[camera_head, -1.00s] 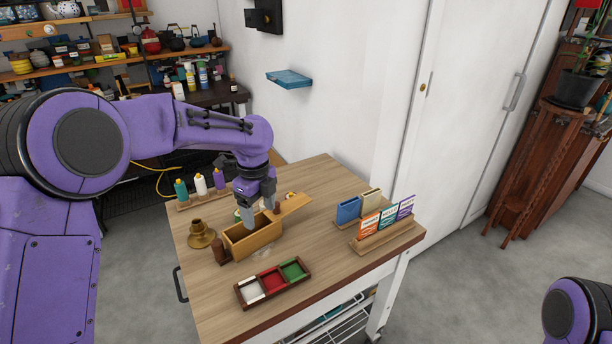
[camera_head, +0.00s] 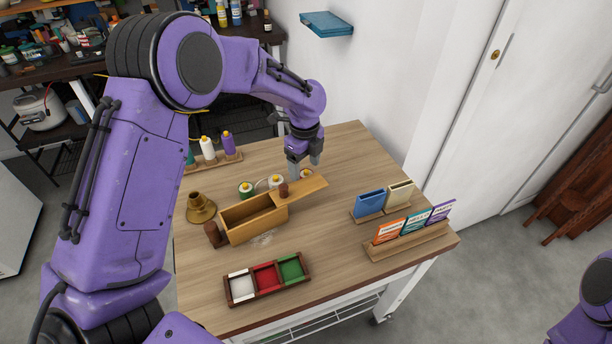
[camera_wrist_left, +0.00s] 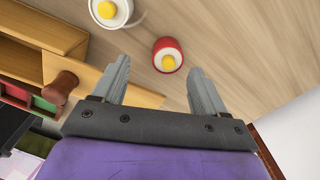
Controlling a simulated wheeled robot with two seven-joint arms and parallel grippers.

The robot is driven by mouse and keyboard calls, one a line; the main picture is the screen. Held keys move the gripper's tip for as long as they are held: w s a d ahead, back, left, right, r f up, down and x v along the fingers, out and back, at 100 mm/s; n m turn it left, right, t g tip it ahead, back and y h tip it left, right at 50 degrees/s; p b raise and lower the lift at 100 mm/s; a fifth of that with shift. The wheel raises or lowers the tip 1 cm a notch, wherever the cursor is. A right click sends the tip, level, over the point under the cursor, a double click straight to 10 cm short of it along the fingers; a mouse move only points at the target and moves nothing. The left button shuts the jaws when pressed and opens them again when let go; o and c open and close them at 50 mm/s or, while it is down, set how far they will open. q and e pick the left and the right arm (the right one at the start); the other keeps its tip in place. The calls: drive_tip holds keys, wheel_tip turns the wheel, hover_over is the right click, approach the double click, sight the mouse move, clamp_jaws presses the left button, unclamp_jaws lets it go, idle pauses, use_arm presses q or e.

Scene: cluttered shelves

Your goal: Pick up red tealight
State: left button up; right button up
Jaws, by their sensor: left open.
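The red tealight (camera_wrist_left: 168,54), a red cup with white wax and a yellow centre, stands on the wooden table in the left wrist view, just ahead of my open fingertips. In the head view the red tealight (camera_head: 307,174) is mostly hidden by my left gripper (camera_head: 305,166). That gripper is open and empty, pointing down behind the wooden box's lid. In the left wrist view the red tealight lies roughly between the lines of the two fingers of my left gripper (camera_wrist_left: 159,66), apart from them. My right gripper is out of view.
A white tealight (camera_head: 276,182) and a green tealight (camera_head: 246,189) stand left of it, behind the open wooden box (camera_head: 252,228). The box's knobbed lid (camera_head: 306,187) is close to my gripper. A brass candlestick (camera_head: 200,208), three-colour tray (camera_head: 268,292) and card holders (camera_head: 408,244) stand around.

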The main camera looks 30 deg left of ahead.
sight(307, 171)
use_arm(q)
drive_tip(key=f, duration=0.1)
drive_tip(key=w+f, duration=0.1)
drive_tip(key=f, duration=0.2)
drive_tip(key=shift+w+d, duration=0.1)
drive_tip(key=shift+w, duration=0.2)
drive_tip(key=shift+s+r, duration=0.25)
drive_tip(key=shift+s, duration=0.15)
drive_tip(key=c, duration=1.1)
